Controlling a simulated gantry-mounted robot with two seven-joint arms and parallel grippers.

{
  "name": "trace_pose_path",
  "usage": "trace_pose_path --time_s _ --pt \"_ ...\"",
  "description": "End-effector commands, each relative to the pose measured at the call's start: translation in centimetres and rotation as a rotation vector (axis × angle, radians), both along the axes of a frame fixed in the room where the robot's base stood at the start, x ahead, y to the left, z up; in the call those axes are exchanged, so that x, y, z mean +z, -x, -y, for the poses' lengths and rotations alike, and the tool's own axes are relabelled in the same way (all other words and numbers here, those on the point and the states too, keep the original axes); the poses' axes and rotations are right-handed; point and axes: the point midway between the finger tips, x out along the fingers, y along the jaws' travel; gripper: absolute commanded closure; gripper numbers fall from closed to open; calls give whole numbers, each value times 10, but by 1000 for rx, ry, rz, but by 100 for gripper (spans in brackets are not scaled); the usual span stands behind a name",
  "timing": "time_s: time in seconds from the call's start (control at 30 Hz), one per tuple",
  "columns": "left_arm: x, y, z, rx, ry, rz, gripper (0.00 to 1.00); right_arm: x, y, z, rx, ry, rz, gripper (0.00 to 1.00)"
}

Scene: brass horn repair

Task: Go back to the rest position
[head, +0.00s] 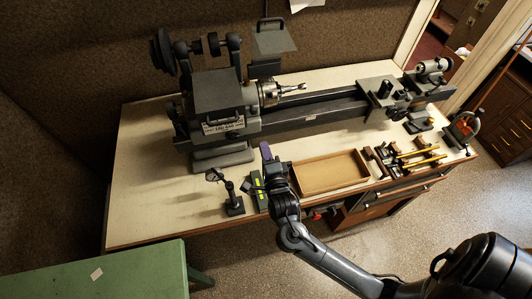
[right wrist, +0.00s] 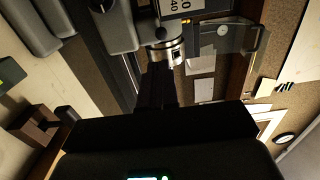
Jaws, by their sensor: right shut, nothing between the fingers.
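My right gripper (head: 266,157) is over the front part of the workbench, its arm coming in from the lower right. It is between the small stand with a round head (head: 233,205) and the shallow wooden tray (head: 330,174). In the right wrist view its dark fingers (right wrist: 156,82) are together with nothing between them, and they point toward the lathe's chuck (right wrist: 163,50). A purple part shows by the gripper in the head view; I cannot tell what it belongs to. My left gripper is not in view.
The grey lathe (head: 222,110) stands along the back of the pale workbench (head: 140,210). Brass rods (head: 418,160) on a dark holder and a red-and-green device (head: 464,128) are to the right. A green table (head: 120,275) stands front left. Floor at the front is clear.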

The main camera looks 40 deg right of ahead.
Motion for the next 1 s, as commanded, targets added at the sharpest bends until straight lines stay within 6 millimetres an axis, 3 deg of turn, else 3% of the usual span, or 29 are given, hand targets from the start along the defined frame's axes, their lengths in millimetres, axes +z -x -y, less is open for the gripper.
trace_pose_path --time_s 0.67,0.77,0.9,1.0 --pt "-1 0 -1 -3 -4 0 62 -2 9 -3 -1 1 -5 100" --pt "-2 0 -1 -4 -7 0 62 -14 17 -3 -1 2 -29 100" --pt "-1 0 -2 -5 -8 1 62 -33 45 4 -2 7 -78 100" --pt "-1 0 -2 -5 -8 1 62 -42 67 -5 77 1 -184 100"
